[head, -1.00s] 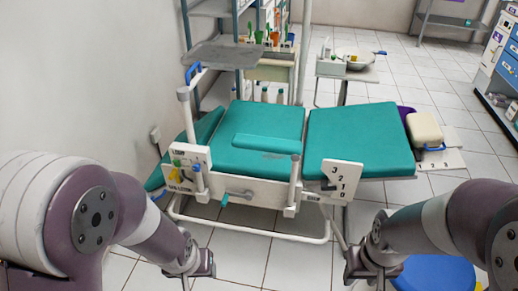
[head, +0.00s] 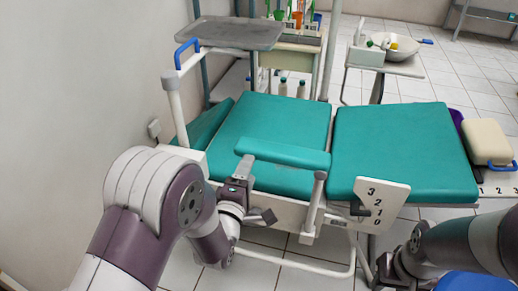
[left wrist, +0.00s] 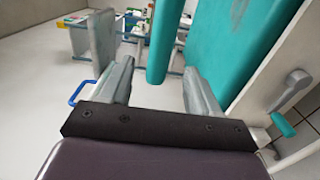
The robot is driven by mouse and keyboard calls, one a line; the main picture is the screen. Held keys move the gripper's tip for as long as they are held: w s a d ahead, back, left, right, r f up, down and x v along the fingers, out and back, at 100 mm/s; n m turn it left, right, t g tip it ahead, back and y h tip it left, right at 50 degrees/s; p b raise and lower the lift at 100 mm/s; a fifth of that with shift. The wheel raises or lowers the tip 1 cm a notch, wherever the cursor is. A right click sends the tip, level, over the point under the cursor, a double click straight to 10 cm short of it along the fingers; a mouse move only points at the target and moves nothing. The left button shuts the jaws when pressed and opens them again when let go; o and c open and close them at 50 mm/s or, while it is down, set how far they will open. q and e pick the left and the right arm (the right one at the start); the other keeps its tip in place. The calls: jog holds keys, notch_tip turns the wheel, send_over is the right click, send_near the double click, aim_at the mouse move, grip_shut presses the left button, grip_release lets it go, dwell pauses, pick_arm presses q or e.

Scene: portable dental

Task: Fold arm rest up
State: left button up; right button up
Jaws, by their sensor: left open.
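The arm rest (head: 290,152) is a long teal padded bar lying level along the near side of the teal dental chair (head: 268,118). A post (head: 313,205) stands at its right end. My left gripper (head: 254,190) is open at the left end of the arm rest, with one finger overlapping that end in the head view. In the left wrist view, a teal padded bar (left wrist: 163,45) shows beyond and between the open fingers (left wrist: 158,70); I cannot tell whether they touch it. My right gripper (head: 386,270) is low at the right, partly hidden, with its jaws unclear.
A post with a blue handle (head: 187,48) and a grey tray (head: 228,32) stand behind my left arm. A white numbered plate (head: 380,204) hangs on the chair's near side. A crank with a teal knob (left wrist: 283,125) is close at right in the left wrist view.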

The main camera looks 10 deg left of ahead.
aim_at(258, 150)
pick_arm(q)
jog(key=w+b, duration=0.1)
jog(key=w, duration=0.8)
jog(key=shift+w+d+b, duration=0.1)
jog(key=shift+w+b, duration=0.1)
jog(key=shift+b, duration=0.15)
jog(key=shift+c, duration=0.3)
